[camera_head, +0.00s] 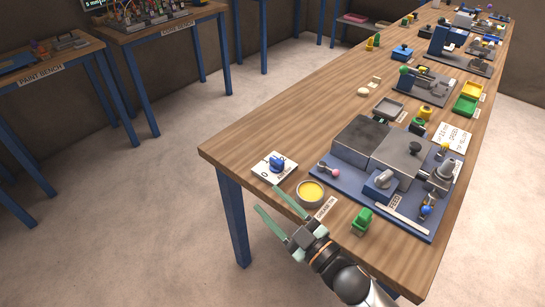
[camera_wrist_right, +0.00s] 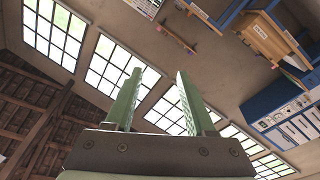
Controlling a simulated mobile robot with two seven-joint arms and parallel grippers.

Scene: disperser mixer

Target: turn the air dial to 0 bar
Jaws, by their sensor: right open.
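The air dial appears to be the blue knob (camera_head: 277,164) on a white marked plate (camera_head: 262,168) at the near left corner of the long wooden table. The way the knob points is too small to tell. My right gripper (camera_head: 269,198) is below the dial in the head view, apart from it. Its pale green fingers are spread and nothing is between them. In the right wrist view the open fingers (camera_wrist_right: 161,73) show against windows and wall, with no dial in sight. My left gripper is not in view.
A round tin of yellow stuff (camera_head: 311,192) stands right of the dial, close to my right gripper. Beyond it is a blue base plate (camera_head: 345,190) with grey machine blocks. The wood left of the machine is mostly clear.

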